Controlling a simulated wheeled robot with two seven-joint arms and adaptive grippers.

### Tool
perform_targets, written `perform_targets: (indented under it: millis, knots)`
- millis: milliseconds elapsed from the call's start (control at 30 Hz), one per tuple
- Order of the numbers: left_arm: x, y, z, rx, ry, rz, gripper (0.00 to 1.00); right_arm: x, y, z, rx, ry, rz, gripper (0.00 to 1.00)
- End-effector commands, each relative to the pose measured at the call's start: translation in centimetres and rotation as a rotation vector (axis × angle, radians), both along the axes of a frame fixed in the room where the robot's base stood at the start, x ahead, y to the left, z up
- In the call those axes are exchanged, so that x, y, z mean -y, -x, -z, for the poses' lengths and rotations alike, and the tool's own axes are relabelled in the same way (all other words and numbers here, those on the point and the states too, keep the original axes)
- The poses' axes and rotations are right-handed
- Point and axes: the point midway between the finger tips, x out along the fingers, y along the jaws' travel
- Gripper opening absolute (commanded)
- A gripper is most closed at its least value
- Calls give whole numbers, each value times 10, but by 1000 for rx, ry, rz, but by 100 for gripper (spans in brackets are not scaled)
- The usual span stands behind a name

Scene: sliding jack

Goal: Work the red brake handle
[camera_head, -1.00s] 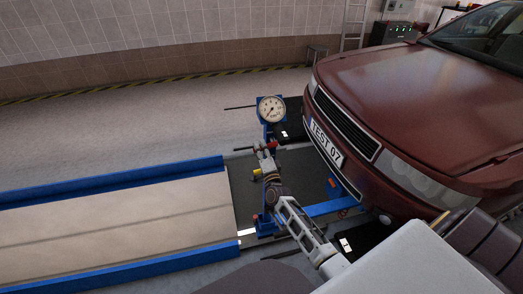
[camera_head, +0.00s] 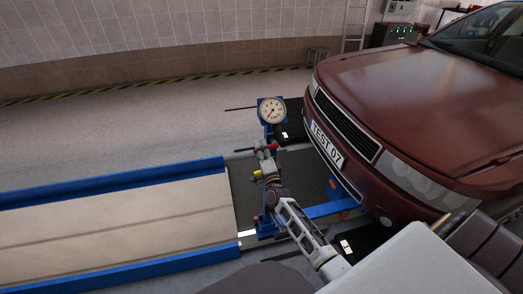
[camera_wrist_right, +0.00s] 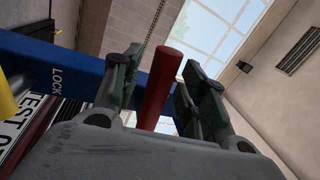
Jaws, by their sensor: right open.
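In the right wrist view the red handle (camera_wrist_right: 161,88) stands between the two fingers of my right gripper (camera_wrist_right: 160,88). The fingers are open, one on each side, with a visible gap on the right; whether the left finger touches is unclear. In the head view my right gripper (camera_head: 265,157) is small and partly covers the handle. My left gripper is not in view.
A blue frame (camera_head: 334,208) carries the round gauge (camera_head: 271,111) in front of the dark red car (camera_head: 420,95). A yellow part (camera_head: 257,173) is close to my gripper, and shows at the wrist view's left edge. The blue-edged ramp (camera_head: 110,225) lies left.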

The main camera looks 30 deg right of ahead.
Motion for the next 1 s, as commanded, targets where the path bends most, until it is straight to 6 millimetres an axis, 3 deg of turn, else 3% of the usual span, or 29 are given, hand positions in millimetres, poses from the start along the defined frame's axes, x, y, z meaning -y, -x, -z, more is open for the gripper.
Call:
perform_targets:
  millis: [367, 1000]
  knots:
    - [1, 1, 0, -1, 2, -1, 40, -3, 14, 4, -1, 1, -1, 42]
    - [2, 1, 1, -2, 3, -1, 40, -15, 71, 18, -2, 1, 0, 42]
